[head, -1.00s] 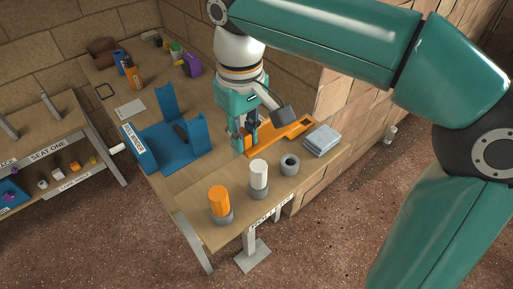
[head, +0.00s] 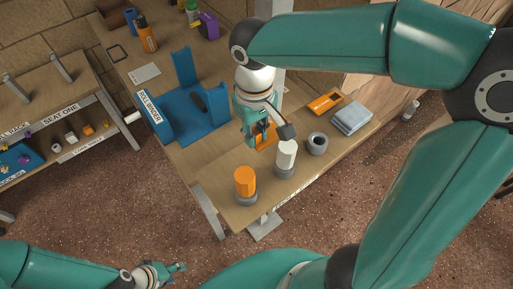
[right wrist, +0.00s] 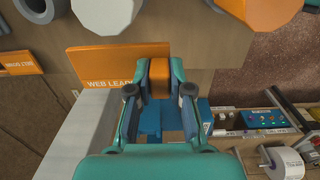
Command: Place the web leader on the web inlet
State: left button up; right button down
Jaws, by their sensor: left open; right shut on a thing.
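The web leader is an orange panel with a partly hidden label (right wrist: 115,62) in the right wrist view. In the head view, orange also shows beside my right gripper (head: 251,143), but my arm hides much of it. My right gripper is shut on an orange block (right wrist: 159,82), which seems part of the web leader. It is low over the table's front part. My left gripper (head: 178,267) is open and empty at the lower left, away from the table. I cannot pick out the web inlet; a blue roll winder (head: 168,123) stands left of my right gripper.
A white cylinder (head: 287,153), an orange cylinder (head: 245,180) and a grey ring (head: 317,143) stand near the table's front edge. An orange slotted piece (head: 325,102) and a folded grey cloth (head: 352,118) lie right. A shelf (head: 70,105) stands left.

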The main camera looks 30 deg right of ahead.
aim_at(256, 159)
jog(key=shift+f, duration=3.4)
jog(key=c, duration=1.1)
grip_release()
jog(key=shift+o, duration=0.2)
